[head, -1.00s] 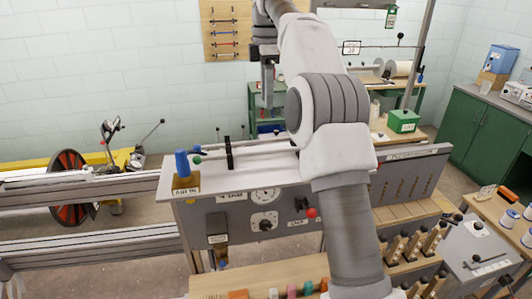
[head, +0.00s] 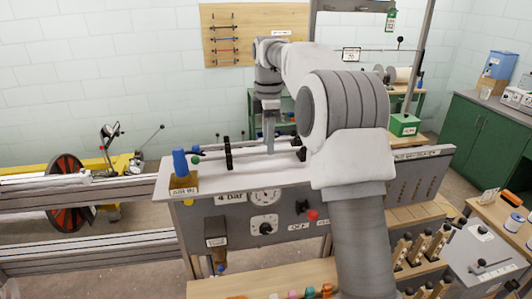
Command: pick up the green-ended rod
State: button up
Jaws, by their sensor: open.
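The green-ended rod lies across two black upright supports on top of the grey machine. Its green end (head: 196,160) sticks out to the left of the left support. A second rod with a blue end (head: 196,150) lies beside it, just behind. My gripper (head: 269,148) points down between the two supports, with its fingertips at or just above the rods. It holds nothing that I can see. The gap between the fingers is hard to see from this side, and I cannot tell whether they straddle the rod.
The black left support (head: 228,153) and right support (head: 301,149) stand close on either side of my gripper. A blue cylinder (head: 180,162) stands in a labelled wooden block at the machine's left end. A pegboard with several rods (head: 229,35) hangs on the wall.

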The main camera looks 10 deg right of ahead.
notch_tip(320, 180, down, 2)
grip_shut()
dwell(0.4)
dwell(1.2)
